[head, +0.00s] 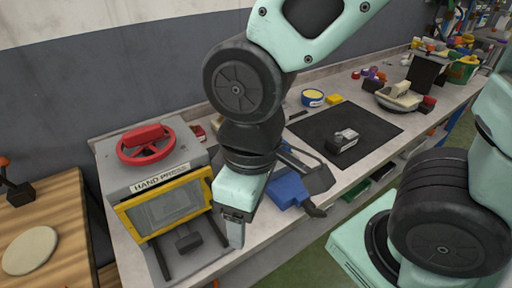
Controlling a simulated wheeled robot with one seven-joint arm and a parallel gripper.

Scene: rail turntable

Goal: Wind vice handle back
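A blue vice (288,188) sits near the front edge of the bench, just right of my gripper in the head view. A dark handle (314,210) sticks out at its front right end, by the bench edge. My gripper (235,238) points down between the vice and the hand press, left of the vice and apart from the handle. One pale finger shows; the other is hidden, so its opening cannot be told. I see nothing held. My arm hides part of the bench behind the vice.
A grey hand press (120,180) with a red wheel (146,146) and yellow-framed window stands close left of my gripper. A black mat (376,128) with a small grey block (342,141) lies behind right. A wooden table (50,215) is far left. Green floor is open in front.

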